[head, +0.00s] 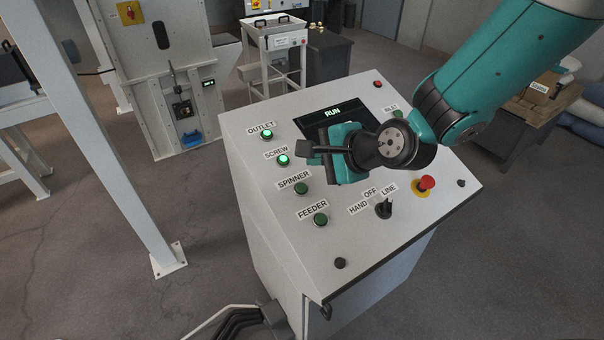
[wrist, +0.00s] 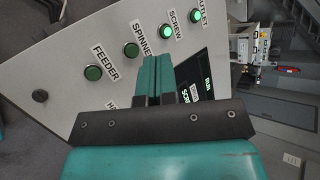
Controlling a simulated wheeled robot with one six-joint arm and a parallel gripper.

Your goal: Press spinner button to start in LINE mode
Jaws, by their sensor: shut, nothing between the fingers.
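The SPINNER button (head: 301,188) is dark green and unlit, on the sloped top of the white control panel (head: 262,212). It also shows in the wrist view (wrist: 131,49), left of the fingertips. The black HAND/OFF/LINE selector (head: 384,209) sits at the lower right of the panel; its exact setting is hard to read. My gripper (head: 345,178) is above the panel, to the right of the SPINNER button and apart from it. In the wrist view its teal fingers (wrist: 156,62) are together with nothing between them.
The OUTLET button (head: 266,134) and SCREW button (head: 283,160) glow green. The FEEDER button (head: 321,220) is unlit. A display (head: 332,113) reads RUN, partly hidden by my gripper. A red emergency stop (head: 426,183) is at the right. A white post (head: 120,150) stands left.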

